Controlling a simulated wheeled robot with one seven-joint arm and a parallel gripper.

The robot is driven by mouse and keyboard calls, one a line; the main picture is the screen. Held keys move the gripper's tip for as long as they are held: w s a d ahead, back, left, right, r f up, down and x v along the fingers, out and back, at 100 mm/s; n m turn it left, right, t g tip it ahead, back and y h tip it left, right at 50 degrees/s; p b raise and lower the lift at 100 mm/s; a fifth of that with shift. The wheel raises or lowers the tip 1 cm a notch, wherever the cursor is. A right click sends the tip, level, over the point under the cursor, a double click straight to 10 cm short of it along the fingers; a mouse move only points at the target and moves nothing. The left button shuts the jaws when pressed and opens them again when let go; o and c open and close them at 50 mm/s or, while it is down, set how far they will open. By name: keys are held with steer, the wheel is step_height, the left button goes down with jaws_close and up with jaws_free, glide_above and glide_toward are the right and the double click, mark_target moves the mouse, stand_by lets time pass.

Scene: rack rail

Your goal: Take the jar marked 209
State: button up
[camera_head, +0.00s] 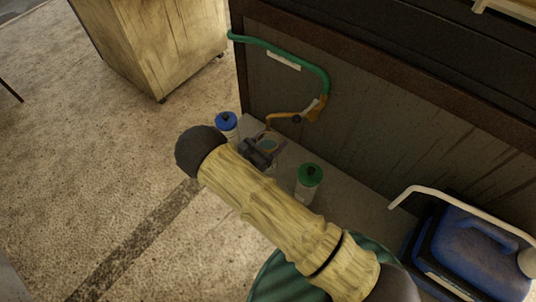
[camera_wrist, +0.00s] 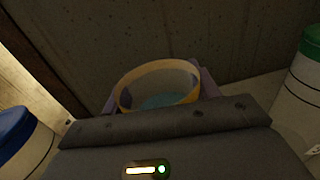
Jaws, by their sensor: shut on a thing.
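My gripper (camera_head: 264,150) is shut on a jar with a yellow-orange rim (camera_wrist: 158,68), whose top shows a bluish-green inside. The same jar shows in the head view (camera_head: 269,144), partly hidden by my gripper. In the wrist view one finger is on each side of it, and my gripper body hides its lower part. A white jar with a blue lid (camera_head: 226,124) stands to the left, and a white jar with a green lid (camera_head: 308,182) to the right. Both also show at the sides of the wrist view. I cannot read the number 209 on any jar.
The jars are on a grey ledge (camera_head: 345,200) against a dark panel (camera_head: 400,130). A green hose (camera_head: 300,60) with an orange end hangs above them. A blue canister (camera_head: 470,255) stands at the right. A wooden cabinet (camera_head: 150,45) is at the back left; the floor left is clear.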

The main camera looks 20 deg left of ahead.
steer(key=c, duration=0.3)
jaws_close()
steer(key=shift+w+r, duration=0.1)
steer(key=shift+r+b, duration=0.45)
steer(key=shift+r, duration=1)
steer(key=shift+s+a+r, duration=0.15)
steer(key=shift+s+a, duration=0.1)
steer(key=shift+s, duration=0.2)
steer(key=b+v, duration=0.3)
steer(key=v, duration=1.4)
steer(key=shift+s+r, duration=0.1)
